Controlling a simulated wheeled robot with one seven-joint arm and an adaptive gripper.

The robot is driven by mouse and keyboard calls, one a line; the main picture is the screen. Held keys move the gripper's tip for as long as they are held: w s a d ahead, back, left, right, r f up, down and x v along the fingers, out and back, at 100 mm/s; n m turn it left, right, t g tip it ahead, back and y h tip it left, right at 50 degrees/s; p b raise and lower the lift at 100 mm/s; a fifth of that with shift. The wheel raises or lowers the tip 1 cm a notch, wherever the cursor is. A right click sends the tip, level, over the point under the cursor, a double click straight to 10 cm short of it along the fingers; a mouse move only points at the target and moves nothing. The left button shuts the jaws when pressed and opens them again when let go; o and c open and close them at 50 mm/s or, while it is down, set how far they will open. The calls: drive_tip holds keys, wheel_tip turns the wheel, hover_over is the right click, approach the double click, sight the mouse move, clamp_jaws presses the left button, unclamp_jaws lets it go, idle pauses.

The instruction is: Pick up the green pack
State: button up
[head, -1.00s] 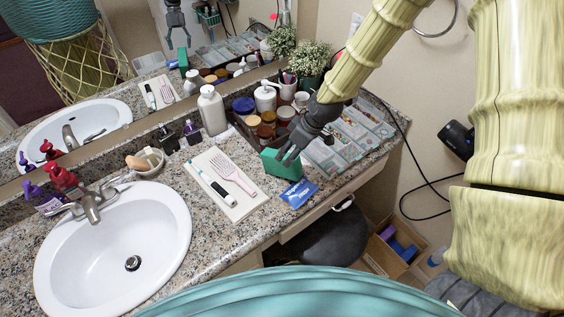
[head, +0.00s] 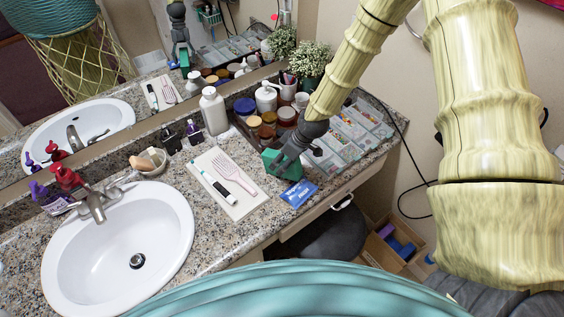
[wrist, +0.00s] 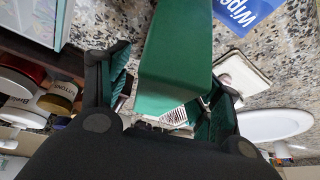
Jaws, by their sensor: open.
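The green pack (head: 291,169) stands on the granite counter, between the white tray and the clear organizer. In the wrist view the green pack (wrist: 176,58) rises between the two fingers, close to the palm. My gripper (head: 276,164) is open, with its fingers down around the pack. In the wrist view my gripper (wrist: 160,95) shows one finger on each side of the pack, with a gap at the left finger; whether the right finger touches it I cannot tell. Part of the pack is hidden behind the fingers in the head view.
A blue wipes packet (head: 299,193) lies just in front of the pack. A white tray (head: 241,208) with toothbrush and comb is to the left. Brown jars (head: 254,122) and a clear organizer (head: 352,133) stand close behind and right. The sink (head: 62,246) is far left.

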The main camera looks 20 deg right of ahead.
drive_tip(key=shift+x, duration=0.75)
clamp_jaws()
drive_tip(key=shift+r, duration=0.1)
